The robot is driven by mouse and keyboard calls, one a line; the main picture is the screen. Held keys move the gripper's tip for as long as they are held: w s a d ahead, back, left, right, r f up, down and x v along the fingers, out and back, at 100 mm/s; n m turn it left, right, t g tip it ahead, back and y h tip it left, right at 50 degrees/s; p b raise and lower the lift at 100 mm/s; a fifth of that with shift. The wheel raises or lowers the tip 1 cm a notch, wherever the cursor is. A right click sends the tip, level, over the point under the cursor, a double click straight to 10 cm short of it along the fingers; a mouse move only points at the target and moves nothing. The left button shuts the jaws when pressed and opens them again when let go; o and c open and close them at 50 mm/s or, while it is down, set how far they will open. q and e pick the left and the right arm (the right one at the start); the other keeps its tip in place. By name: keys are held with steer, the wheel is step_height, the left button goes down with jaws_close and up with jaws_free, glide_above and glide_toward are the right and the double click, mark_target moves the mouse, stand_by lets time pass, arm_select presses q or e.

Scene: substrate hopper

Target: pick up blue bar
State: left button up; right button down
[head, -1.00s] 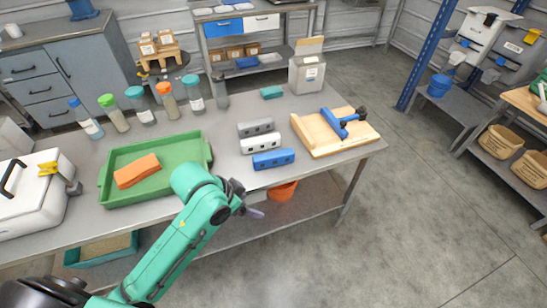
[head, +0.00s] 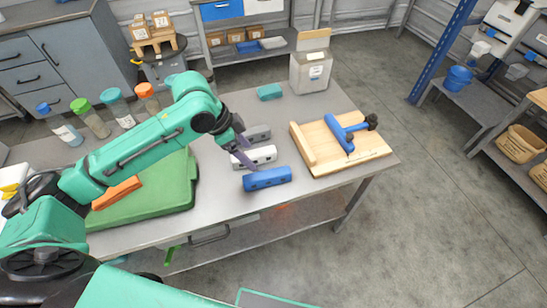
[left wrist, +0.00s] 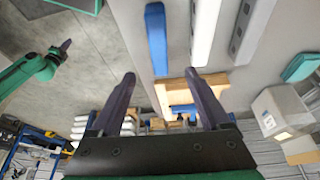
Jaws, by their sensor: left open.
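The blue bar (head: 267,179) lies on the grey table near its front edge, in front of a white bar (head: 262,155) and a grey bar (head: 257,133). My left gripper (head: 243,153) is open and empty, its purple fingers pointing down above the bars, close to the left end of the white bar. In the left wrist view the blue bar (left wrist: 156,38) shows beyond the open fingers (left wrist: 161,78), apart from them. In that view my right gripper (left wrist: 66,45) is small at upper left; its jaws are too small to read.
A wooden board (head: 335,146) with a blue clamp (head: 347,132) lies right of the bars. A green tray (head: 150,205) with an orange block (head: 116,192) is at left, partly behind my arm. Several bottles (head: 118,108) stand behind. A teal block (head: 270,92) lies at the back.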

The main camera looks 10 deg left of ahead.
arm_select(q)
glide_above(266, 174)
steer(key=s+a, duration=0.2)
steer(key=f, duration=0.4)
steer(key=f+p, duration=0.1)
steer(key=f, duration=0.1)
steer(key=shift+d+f, duration=0.25)
steer(key=x, duration=0.4)
steer(key=w+p+x, duration=0.1)
steer(key=x, duration=0.1)
steer(key=shift+a, duration=0.25)
steer(key=shift+d+f, duration=0.15)
steer(key=shift+f, duration=0.1)
steer(key=shift+w, duration=0.1)
jaws_close()
arm_select(e)
steer(key=shift+s+r, duration=0.9)
steer(key=shift+r, duration=0.05)
